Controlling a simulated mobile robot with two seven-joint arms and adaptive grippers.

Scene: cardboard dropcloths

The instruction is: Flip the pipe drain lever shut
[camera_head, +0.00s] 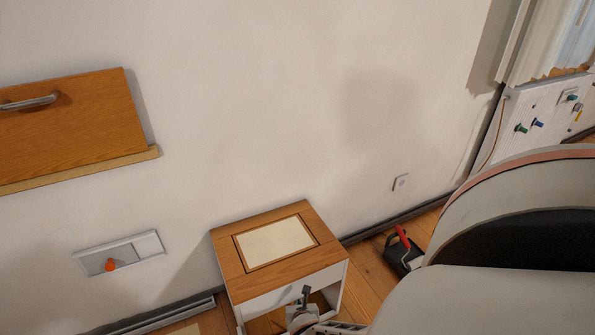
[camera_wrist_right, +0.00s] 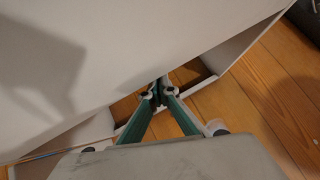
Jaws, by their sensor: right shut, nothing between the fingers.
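I cannot tell for certain which thing is the pipe drain lever. Small green, blue and yellow handles (camera_head: 537,124) stick out from a white ribbed panel at the far right of the head view. My right gripper (camera_head: 305,291) is at the front of a small wooden-topped cabinet, away from both. In the right wrist view its green fingers (camera_wrist_right: 159,90) are closed together and empty, close to the white cabinet. My left gripper is not in view.
The cabinet (camera_head: 225,243) stands against the wall with an open space in its lower front. A wooden wall cabinet (camera_head: 80,115) is at the upper left. A black and red item (camera_head: 403,250) lies on the wooden floor. A large pale rounded piece (camera_head: 500,300) covers the lower right.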

